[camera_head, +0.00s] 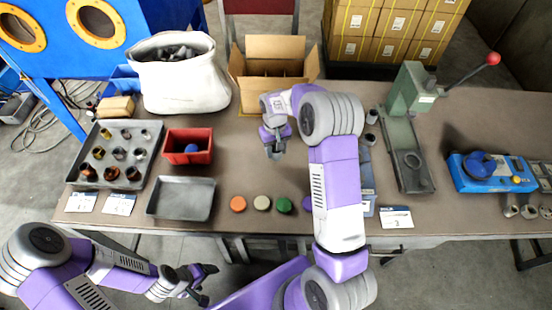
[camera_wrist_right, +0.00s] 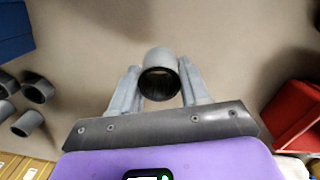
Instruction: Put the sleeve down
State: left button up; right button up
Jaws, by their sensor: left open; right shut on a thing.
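My right gripper (camera_head: 275,143) is over the middle of the table, in front of the open cardboard box. In the right wrist view, its fingers (camera_wrist_right: 160,88) are shut on a grey sleeve (camera_wrist_right: 158,58), a short hollow cylinder whose dark open end faces the camera. The sleeve is hard to make out in the head view, and I cannot tell whether it touches the table (camera_head: 235,165). My left gripper (camera_head: 198,284) is open and empty, low in front of the table's front edge.
A red bin (camera_head: 188,156), an empty grey tray (camera_head: 182,198) and a tray of several cylinders (camera_head: 72,172) stand to the left. An open cardboard box (camera_head: 275,50) is behind. A green lever press (camera_head: 408,150) and more grey sleeves (camera_head: 371,117) are right. Coloured discs (camera_head: 261,203) lie in front.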

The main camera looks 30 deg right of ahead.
jog(key=shift+f+b, duration=0.4)
jog(key=shift+f, duration=1.75)
jog(key=shift+f, duration=0.15)
jog(key=o, duration=1.2)
jog(key=shift+o, duration=0.2)
notch_tip(320, 180, up, 12)
jog(key=p, duration=0.2)
jog(key=shift+w+r+p, duration=0.2)
jog(key=shift+w+p, duration=0.1)
jog(key=shift+w, duration=0.1)
